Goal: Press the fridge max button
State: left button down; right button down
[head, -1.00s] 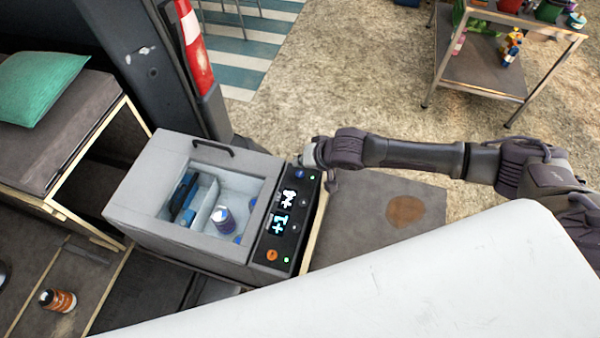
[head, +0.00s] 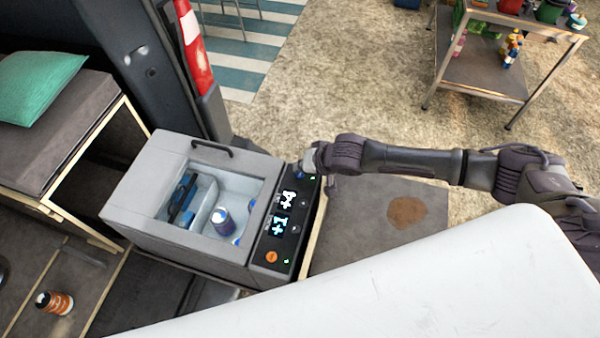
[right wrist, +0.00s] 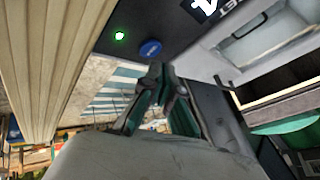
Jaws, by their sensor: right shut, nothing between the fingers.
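The grey fridge box (head: 185,238) stands open-topped with a black control panel (head: 262,238) along its right side. The panel has two lit displays, an orange button (head: 271,257) at the near end and small green lights. A round blue button (right wrist: 150,48) shows in the right wrist view at the panel's other end, beside a green light (right wrist: 119,36); its label is too small to read. My right gripper (right wrist: 156,70) is shut and empty, its tips just short of the blue button in that picture. Contact cannot be told. In the head view the right hand (head: 310,161) partly hides that panel end. My left gripper is not in view.
Inside the fridge are a can (head: 222,220) and a blue-black item (head: 183,198). A dark post with a red-and-white strip (head: 196,55) stands behind it. A bench with a green cushion (head: 40,88) is at left. A large white surface (head: 400,285) fills the foreground.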

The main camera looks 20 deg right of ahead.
jog(key=shift+f, duration=0.15)
dwell(0.6)
jog(key=shift+f, duration=0.25)
jog(key=shift+s, duration=0.1)
